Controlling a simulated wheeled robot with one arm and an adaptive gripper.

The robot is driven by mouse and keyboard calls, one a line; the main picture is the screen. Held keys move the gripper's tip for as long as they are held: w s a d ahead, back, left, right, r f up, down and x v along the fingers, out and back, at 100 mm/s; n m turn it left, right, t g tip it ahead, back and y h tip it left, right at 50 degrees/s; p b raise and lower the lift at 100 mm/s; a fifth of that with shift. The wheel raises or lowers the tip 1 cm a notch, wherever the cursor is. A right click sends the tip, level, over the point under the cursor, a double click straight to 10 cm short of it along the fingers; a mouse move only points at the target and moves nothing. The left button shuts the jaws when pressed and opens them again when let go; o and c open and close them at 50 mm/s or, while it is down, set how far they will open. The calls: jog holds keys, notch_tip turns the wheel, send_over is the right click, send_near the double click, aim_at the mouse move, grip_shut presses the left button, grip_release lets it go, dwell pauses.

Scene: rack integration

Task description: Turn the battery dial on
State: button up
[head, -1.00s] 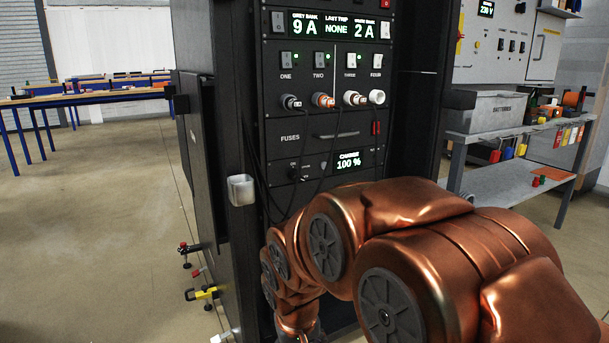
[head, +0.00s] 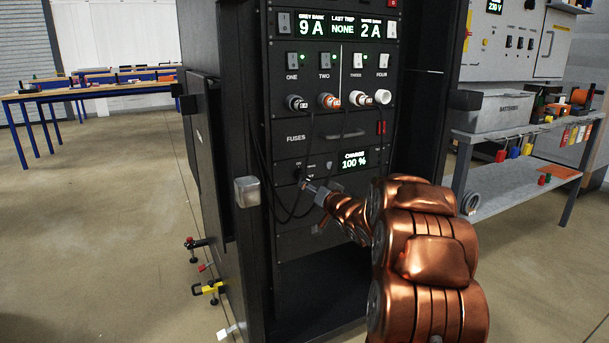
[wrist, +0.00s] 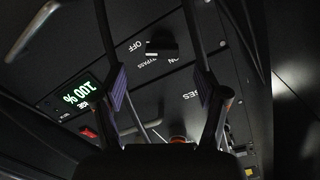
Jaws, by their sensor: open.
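The battery dial (wrist: 161,48) is a small black knob on the dark battery panel. It shows in the wrist view beside the printed words OFF, ON and BYPASS, which appear upside down. I cannot tell clearly which word it points to. My gripper (wrist: 162,80) is open, with one finger on each side of the picture. The dial lies beyond the fingertips, roughly in line with the gap, and nothing is held.
Dark cables hang from the plugs (head: 330,101) across the panel, close to my gripper. The charge display (head: 354,161) reads 100 %. The fuse drawer (head: 342,135) is above the battery panel. A rack post (head: 247,192) stands to the left.

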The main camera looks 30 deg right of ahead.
aim_at(305, 177)
jog(key=shift+t+y, duration=0.3)
jog(key=shift+t, duration=0.1)
jog(key=w, duration=0.2)
jog(key=w+b, duration=0.1)
jog(key=w, duration=0.1)
jog(key=w+d, duration=0.1)
jog(key=w, duration=0.1)
jog(key=shift+r, duration=0.25)
jog(key=shift+w+d+r+b, duration=0.15)
jog(key=shift+w+b, duration=0.25)
jog(key=shift+w, duration=0.55)
jog(key=c, duration=1.2)
